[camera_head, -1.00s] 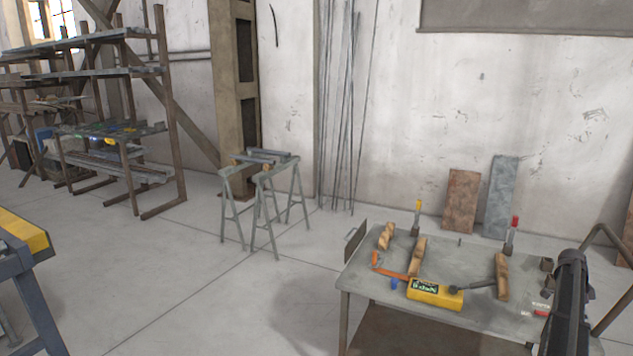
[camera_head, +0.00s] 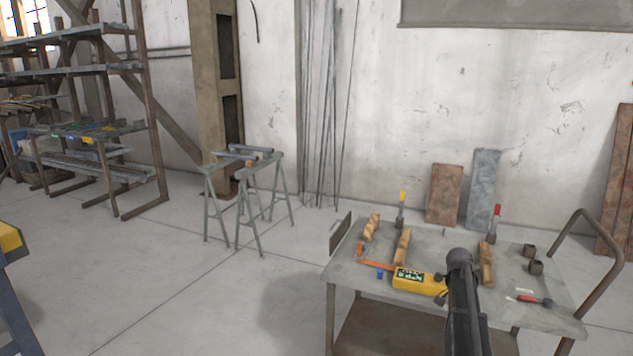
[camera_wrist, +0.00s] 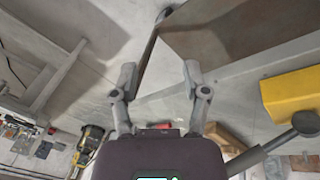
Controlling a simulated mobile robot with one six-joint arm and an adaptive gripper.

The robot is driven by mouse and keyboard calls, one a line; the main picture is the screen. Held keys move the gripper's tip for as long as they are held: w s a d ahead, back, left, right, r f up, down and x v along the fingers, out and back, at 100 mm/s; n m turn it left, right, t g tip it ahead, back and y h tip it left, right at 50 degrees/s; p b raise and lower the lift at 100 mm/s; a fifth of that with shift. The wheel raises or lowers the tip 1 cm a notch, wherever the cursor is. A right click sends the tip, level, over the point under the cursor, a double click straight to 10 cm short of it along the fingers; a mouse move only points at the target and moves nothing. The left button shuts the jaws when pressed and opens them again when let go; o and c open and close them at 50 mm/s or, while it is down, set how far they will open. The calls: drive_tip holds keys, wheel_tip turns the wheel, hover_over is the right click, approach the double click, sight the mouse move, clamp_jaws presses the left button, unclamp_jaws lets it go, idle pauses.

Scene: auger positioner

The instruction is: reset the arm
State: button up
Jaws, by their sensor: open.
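My gripper (camera_wrist: 160,75) shows in the wrist view with its two fingers spread apart and nothing between them. Beyond the fingers lie pale floor and a flat, darker surface. In the head view, my dark arm (camera_head: 464,305) rises from the bottom in front of the cart (camera_head: 345,272). It hides part of the cart's top. My gripper cannot be made out in the head view.
A yellow case (camera_head: 418,281), an orange tool (camera_head: 375,264), wooden blocks (camera_head: 402,247) and a red-handled tool (camera_head: 533,300) lie on the cart. Sawhorses (camera_head: 248,200) stand behind left. Open floor lies left of the cart. The wrist view also shows a yellow block (camera_wrist: 290,92).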

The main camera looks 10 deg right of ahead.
drive_tip(key=s+a+f+n+t+y+b, duration=0.15)
drive_tip(key=s+a+n, duration=0.35)
drive_tip(key=a, duration=0.9)
drive_tip(key=s+a+f+n+b, duration=0.25)
drive_tip(key=s+a+n, duration=0.2)
drive_tip(key=a, duration=0.85)
drive_tip(key=s+a+f+n+y+b, duration=0.1)
drive_tip(key=s+a+f+n+b, duration=0.3)
drive_tip(key=a, duration=1)
wheel_tip(320, 180, up, 19)
drive_tip(key=n+p, duration=0.1)
drive_tip(key=p, duration=1.9)
drive_tip(key=shift+s+d, duration=0.15)
